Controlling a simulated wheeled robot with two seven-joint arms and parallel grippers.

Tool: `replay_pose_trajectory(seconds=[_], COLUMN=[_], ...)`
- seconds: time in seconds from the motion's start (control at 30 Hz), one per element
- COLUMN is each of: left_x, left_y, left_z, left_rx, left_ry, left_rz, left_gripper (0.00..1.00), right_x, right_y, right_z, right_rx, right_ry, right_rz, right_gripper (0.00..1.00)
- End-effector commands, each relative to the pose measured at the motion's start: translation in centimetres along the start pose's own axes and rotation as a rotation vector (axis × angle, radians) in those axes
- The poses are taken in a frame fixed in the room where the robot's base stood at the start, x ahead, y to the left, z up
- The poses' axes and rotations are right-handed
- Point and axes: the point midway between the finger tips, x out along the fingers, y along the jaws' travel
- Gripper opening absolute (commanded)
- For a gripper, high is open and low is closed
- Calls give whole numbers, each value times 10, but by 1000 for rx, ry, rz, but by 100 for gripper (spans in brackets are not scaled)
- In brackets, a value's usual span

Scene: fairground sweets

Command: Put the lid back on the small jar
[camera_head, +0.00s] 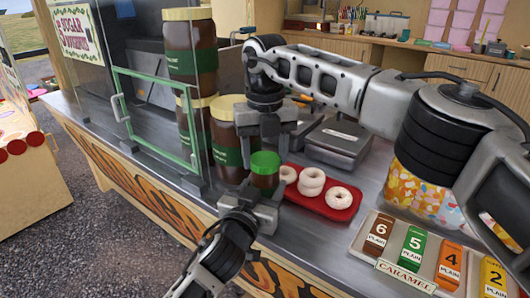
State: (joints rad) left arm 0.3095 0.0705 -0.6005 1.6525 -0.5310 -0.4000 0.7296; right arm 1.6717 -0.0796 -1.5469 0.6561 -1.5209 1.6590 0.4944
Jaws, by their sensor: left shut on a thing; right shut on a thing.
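The small jar (264,182) has a dark brown body and stands upright near the counter's front edge. My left gripper (256,200) reaches in from below and is shut on the jar's lower part, hiding its base. The green lid (265,160) is at the jar's mouth, and no gap shows between them. I cannot tell whether it is seated. My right gripper (267,150) comes down from above and is shut on the lid, with fingers on either side of it.
A red tray (340,213) of white ring doughnuts sits just right of the jar. Large brown jars (228,145) with cream lids stand close behind on the left, beside a glass screen with a green frame (158,125). A caramel label rack (405,277) is at the front right.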

Motion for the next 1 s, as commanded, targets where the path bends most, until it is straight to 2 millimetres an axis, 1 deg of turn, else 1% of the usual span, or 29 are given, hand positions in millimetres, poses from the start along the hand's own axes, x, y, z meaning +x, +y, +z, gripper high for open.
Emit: replay_pose_trajectory(seconds=[0.03, 0.07, 0.23, 0.27, 0.3, 0.33, 0.57, 0.67, 0.77, 0.9, 1.0], left_x=[0, 0, 0, 0, 0, 0, 0, 0, 0, 0, 0], left_y=[-1, -1, -1, -1, -1, -1, -1, -1, -1, -1, -1], left_z=[1, 1, 1, 1, 1, 1, 1, 1, 0, 1, 1], left_rx=[0, 0, -1, -1, -1, -1, 0, 0, 0, 0, 0], left_ry=[-2, -2, -2, -2, -2, -2, -2, -2, -2, -2, -2], left_rz=[-1, -2, -2, -2, -2, -2, -2, -2, -1, -1, -1], left_gripper=[0, 0, 0, 0, 0, 0, 0, 0, 0, 0, 0], right_x=[0, 0, 0, 0, 0, 0, 0, -3, -12, -32, -43], right_y=[0, 0, 0, 0, 0, 0, 0, 0, 0, 0, 0], right_z=[0, 0, 0, 0, 0, 0, 0, 0, 0, 0, 0], right_rx=[84, 132, 144, 144, 143, 143, 142, 142, 142, 142, 142], right_ry=[0, 0, 1, 1, 1, 1, 0, -1, -1, -2, -1], right_rz=[0, 0, 0, 0, 0, 0, 0, 0, -1, -1, 0], right_gripper=[29, 29, 29, 65, 76, 78, 78, 78, 78, 78, 78])
